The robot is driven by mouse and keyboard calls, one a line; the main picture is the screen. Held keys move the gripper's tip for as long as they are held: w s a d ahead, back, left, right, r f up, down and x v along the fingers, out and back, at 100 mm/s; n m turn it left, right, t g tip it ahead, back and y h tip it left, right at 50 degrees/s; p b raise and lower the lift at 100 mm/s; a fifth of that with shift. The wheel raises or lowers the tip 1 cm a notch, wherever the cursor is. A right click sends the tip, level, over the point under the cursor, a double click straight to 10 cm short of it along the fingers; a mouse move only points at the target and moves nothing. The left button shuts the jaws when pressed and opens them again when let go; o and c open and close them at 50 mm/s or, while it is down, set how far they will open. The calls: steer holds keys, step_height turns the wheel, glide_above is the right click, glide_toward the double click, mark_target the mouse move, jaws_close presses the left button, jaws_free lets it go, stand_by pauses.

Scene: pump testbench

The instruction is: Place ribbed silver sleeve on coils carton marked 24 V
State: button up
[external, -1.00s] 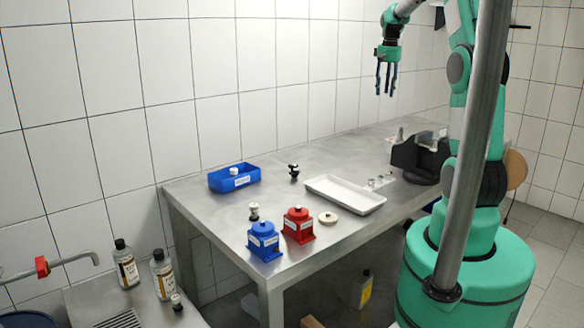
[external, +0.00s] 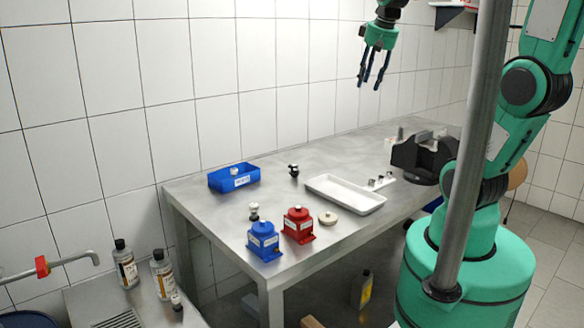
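My gripper (external: 370,82) hangs high above the back of the steel table, in front of the tiled wall. Its dark fingers are spread apart, with nothing visible between them. Several small silver cylinders (external: 380,180) stand on a pale strip just right of the white tray. They are too small to tell which one is the ribbed sleeve. I cannot make out a carton marked 24 V. A red and white item (external: 455,3) is cut off at the top edge on a wall shelf, and its marking cannot be read.
The steel table (external: 230,208) holds a white tray (external: 345,209), a blue bin (external: 219,187), blue (external: 264,248) and red (external: 299,230) pump-like units, and a black holder (external: 420,158) at right. A grey vertical pole (external: 470,150) stands before my arm. The table's back middle is clear.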

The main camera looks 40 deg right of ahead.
steer(key=s+a+f+n+t+y, duration=0.1)
steer(key=s+a+f, duration=0.4)
steer(key=s+a, duration=0.5)
steer(key=s+n+t, duration=0.1)
steer(key=s, duration=0.3)
steer(key=shift+a+n, duration=0.3)
steer(key=shift+a, duration=0.05)
steer(key=shift+f, duration=0.1)
step_height(320, 180, down, 8)
steer(key=b, duration=0.8)
steer(key=o, duration=0.4)
steer(key=shift+o, duration=0.2)
steer(key=shift+w, duration=0.1)
